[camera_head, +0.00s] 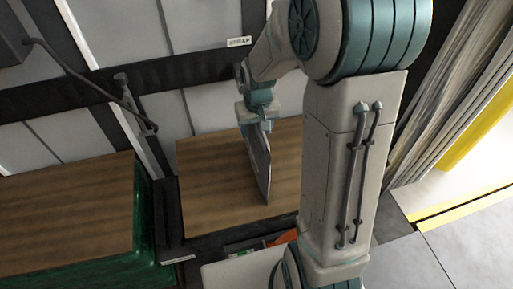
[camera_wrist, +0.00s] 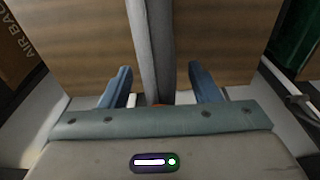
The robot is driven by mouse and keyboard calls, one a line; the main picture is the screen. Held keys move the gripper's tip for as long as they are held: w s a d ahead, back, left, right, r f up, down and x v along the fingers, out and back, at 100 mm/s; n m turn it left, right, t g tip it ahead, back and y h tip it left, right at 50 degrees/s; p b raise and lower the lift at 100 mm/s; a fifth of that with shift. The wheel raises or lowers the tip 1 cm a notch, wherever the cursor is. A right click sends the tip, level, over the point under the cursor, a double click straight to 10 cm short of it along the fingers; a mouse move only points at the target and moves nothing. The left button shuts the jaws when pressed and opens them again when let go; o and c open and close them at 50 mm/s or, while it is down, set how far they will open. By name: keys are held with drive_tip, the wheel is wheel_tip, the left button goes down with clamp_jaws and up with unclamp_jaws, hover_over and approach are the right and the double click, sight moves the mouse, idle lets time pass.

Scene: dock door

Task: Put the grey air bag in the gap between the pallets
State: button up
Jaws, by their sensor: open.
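The grey air bag (camera_head: 260,175) appears as a thin upright panel below my gripper (camera_head: 257,122) in the head view. In the wrist view the grey air bag (camera_wrist: 155,45) runs as a narrow band between my two blue fingers. My gripper (camera_wrist: 162,85) is open, with a finger on each side of the bag and space visible beside it. Brown wood-like surfaces (camera_wrist: 95,50) lie on both sides of the bag.
A brown-topped load with green sides (camera_head: 70,205) stands at the left, across a dark gap. An orange item (camera_head: 284,237) lies near the front. Pale wall panels are behind. Clear floor with yellow lines (camera_head: 460,205) is at the right. Lettering (camera_wrist: 18,35) shows at the wrist view's left.

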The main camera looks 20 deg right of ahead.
clamp_jaws()
idle(0.3)
drive_tip(key=shift+r, duration=0.45)
drive_tip(key=r, duration=0.3)
drive_tip(key=shift+s+d+r, duration=0.2)
drive_tip(key=shift+d+r, duration=0.1)
drive_tip(key=s+d+r+b, duration=0.1)
drive_tip(key=s+d+r, duration=0.5)
drive_tip(key=s+d, duration=0.1)
drive_tip(key=shift+d+r+b, duration=0.2)
drive_tip(key=shift+d+b, duration=0.1)
drive_tip(key=shift+d, duration=0.35)
drive_tip(key=shift+s, duration=0.1)
